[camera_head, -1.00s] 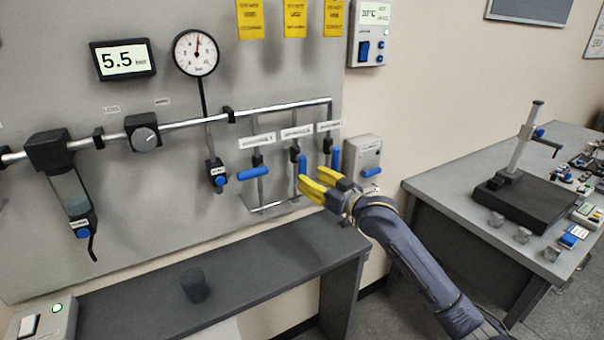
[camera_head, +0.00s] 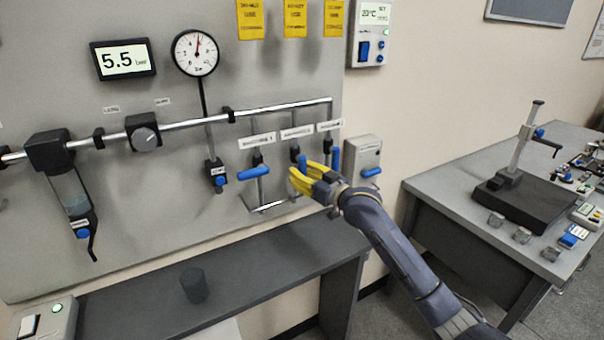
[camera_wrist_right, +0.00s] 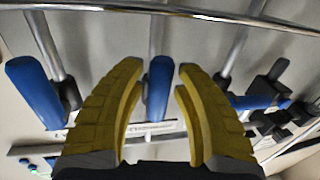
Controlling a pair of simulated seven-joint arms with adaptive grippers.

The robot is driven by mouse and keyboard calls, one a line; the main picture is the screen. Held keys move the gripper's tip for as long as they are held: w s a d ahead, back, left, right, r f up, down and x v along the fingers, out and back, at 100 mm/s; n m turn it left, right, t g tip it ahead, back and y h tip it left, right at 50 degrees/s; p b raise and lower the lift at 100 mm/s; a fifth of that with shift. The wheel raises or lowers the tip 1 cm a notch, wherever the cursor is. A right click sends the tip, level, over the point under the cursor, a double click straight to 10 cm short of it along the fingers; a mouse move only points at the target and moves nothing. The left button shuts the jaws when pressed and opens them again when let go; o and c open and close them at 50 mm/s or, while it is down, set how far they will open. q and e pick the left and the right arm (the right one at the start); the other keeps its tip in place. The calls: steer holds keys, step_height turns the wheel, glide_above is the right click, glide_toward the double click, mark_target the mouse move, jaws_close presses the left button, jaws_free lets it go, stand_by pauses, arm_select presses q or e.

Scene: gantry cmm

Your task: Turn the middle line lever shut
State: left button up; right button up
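The middle line lever (camera_head: 302,162) is a blue handle pointing downward under the second label on the wall panel; my gripper partly hides it. In the right wrist view the blue middle lever (camera_wrist_right: 158,88) stands between the two yellow fingers, with gaps visible on both sides. My right gripper (camera_head: 298,178) is open around the lever and does not look closed on it. The left line lever (camera_head: 253,173) lies level, crosswise to its pipe. The right line lever (camera_head: 335,159) points downward. My left gripper is not in view.
A horizontal pipe (camera_head: 185,124) with a gauge (camera_head: 196,53) runs above the levers. A wall box with a blue handle (camera_head: 370,172) is just right of them. A dark shelf (camera_head: 250,268) with a dark cup (camera_head: 194,285) is below. The display (camera_head: 123,60) reads 5.5 bar.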

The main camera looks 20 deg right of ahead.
jaws_close()
stand_by(0.3)
steer(key=shift+s+a+r+m+t+h, duration=0.15)
steer(key=shift+a+r+m+t+h, duration=0.45)
steer(key=shift+m, duration=2.75)
steer(key=shift+s+a+r+m+t+h, duration=0.2)
steer(key=shift+a+r+m+t+h, duration=0.4)
steer(key=shift+m, duration=2.7)
steer(key=shift+s+a+r+m+t+h, duration=0.3)
steer(key=shift+a+r+m, duration=0.55)
steer(key=shift+m, duration=2.5)
steer(key=shift+w+r, duration=0.1)
steer(key=shift+w, duration=0.05)
steer(key=shift+o, duration=1.6)
jaws_free()
